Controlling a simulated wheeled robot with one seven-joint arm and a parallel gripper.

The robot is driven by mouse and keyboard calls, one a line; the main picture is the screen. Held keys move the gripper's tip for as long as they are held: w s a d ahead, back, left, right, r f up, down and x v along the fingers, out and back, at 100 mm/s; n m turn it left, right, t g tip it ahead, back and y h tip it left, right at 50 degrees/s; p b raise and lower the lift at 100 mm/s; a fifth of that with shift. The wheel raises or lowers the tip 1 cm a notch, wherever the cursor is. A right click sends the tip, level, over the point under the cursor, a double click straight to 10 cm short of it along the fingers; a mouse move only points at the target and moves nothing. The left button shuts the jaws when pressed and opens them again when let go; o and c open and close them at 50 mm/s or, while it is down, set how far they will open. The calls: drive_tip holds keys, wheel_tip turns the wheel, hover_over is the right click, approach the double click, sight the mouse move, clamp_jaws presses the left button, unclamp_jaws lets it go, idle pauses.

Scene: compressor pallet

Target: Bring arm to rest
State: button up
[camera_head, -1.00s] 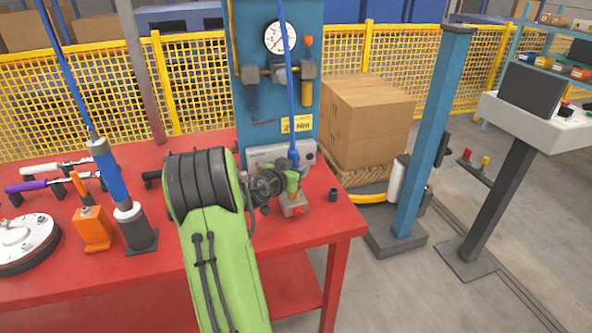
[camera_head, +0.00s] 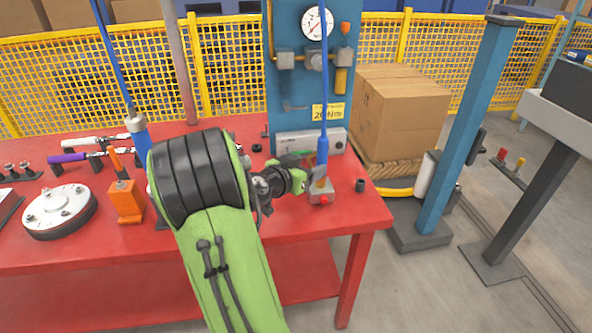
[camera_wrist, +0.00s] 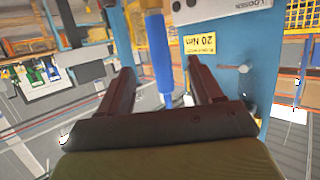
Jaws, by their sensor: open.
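My green and black arm reaches over the red workbench (camera_head: 290,288) in the head view. My gripper (camera_head: 310,178) is at its end, above the right part of the bench. In the wrist view my gripper (camera_wrist: 165,80) shows two dark fingers spread apart with nothing held between them. A blue cylindrical tool (camera_head: 322,150) hangs on a blue hose close to the gripper, over a small grey block with a red button (camera_head: 322,193). The blue tool also shows in the wrist view (camera_wrist: 159,55), beyond the fingers; whether they touch it I cannot tell.
A blue panel with a gauge (camera_head: 316,23) and a 20 Nm label stands behind. On the left are an orange holder (camera_head: 126,202), a round metal flange (camera_head: 59,212) and wrenches (camera_head: 85,154). A blue post (camera_head: 465,130) and cardboard boxes (camera_head: 403,115) stand to the right.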

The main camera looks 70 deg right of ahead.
drive_tip(key=v, duration=0.5)
drive_tip(key=shift+a+r, duration=0.15)
drive_tip(key=shift+a, duration=0.2)
drive_tip(key=shift+w, duration=0.1)
